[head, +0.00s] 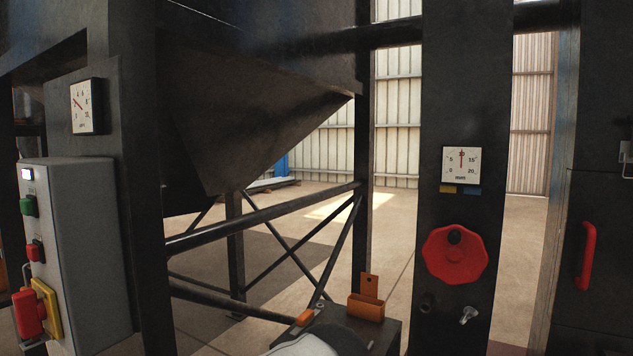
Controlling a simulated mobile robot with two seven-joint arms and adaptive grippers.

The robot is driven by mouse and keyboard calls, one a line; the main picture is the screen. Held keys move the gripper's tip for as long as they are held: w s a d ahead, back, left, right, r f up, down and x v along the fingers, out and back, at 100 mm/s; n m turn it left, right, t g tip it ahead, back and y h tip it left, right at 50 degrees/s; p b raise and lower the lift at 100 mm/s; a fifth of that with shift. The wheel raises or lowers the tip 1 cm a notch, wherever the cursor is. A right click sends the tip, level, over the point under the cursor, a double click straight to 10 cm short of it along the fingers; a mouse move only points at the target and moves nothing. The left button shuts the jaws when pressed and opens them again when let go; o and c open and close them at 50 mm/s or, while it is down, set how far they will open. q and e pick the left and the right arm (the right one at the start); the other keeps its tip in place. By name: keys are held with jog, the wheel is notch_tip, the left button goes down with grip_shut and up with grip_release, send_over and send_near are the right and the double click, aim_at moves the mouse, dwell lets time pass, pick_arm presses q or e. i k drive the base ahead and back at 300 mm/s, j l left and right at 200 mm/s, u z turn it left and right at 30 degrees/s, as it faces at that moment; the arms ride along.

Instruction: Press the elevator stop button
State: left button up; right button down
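A grey control box (90,240) is mounted on the dark frame at the left. Its left-facing panel carries a lit white indicator (27,174), a green button (28,206) below it, and a small red button (35,251) under that. Neither gripper can be made out in the head view.
A dial gauge (86,106) hangs above the box. A dark post with another gauge (461,166) and a red handwheel (455,255) stands right of centre. A red door handle (587,256) is at far right. An orange bracket (366,304) sits on a dark block at bottom centre.

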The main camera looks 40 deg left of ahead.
aim_at(33, 251)
jog(key=u, duration=2.45)
